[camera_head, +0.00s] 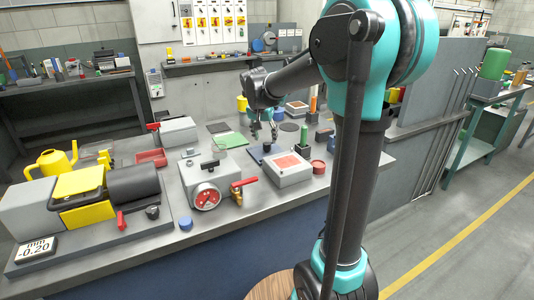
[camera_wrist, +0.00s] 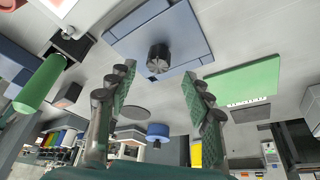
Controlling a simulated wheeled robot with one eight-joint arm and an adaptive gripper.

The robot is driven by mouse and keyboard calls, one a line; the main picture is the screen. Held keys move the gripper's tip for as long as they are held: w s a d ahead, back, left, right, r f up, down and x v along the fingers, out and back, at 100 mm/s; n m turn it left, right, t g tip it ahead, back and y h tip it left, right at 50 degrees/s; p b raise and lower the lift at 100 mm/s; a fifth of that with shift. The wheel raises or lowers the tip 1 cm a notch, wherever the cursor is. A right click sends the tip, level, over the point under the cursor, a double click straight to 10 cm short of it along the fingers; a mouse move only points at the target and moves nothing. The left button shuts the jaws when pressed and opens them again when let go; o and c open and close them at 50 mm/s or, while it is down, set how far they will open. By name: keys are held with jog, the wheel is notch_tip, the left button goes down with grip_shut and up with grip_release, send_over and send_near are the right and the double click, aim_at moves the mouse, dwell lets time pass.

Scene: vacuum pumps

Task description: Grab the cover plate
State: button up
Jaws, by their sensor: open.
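A flat blue plate with a round black knob, which looks like the cover plate (camera_wrist: 178,38), lies on the grey bench in the wrist view. In the head view the plate (camera_head: 257,154) is partly hidden by my gripper. My gripper (camera_head: 264,131) is over the plate, above the bench. In the wrist view my gripper (camera_wrist: 158,76) has its two green-padded fingers wide apart with nothing between them. The black knob (camera_wrist: 158,58) lies just beyond the fingertips, roughly midway between them. The exact height of the fingers above the knob is hard to tell.
A green plate (camera_wrist: 232,83) lies on one side and a green cylinder (camera_wrist: 38,88) on the other. In the head view a grey box with an orange top (camera_head: 290,175) stands close by in front.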

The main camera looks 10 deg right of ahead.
aim_at(267, 144)
jog(key=shift+x, duration=2.7)
jog(key=shift+s+d, duration=0.1)
grip_shut()
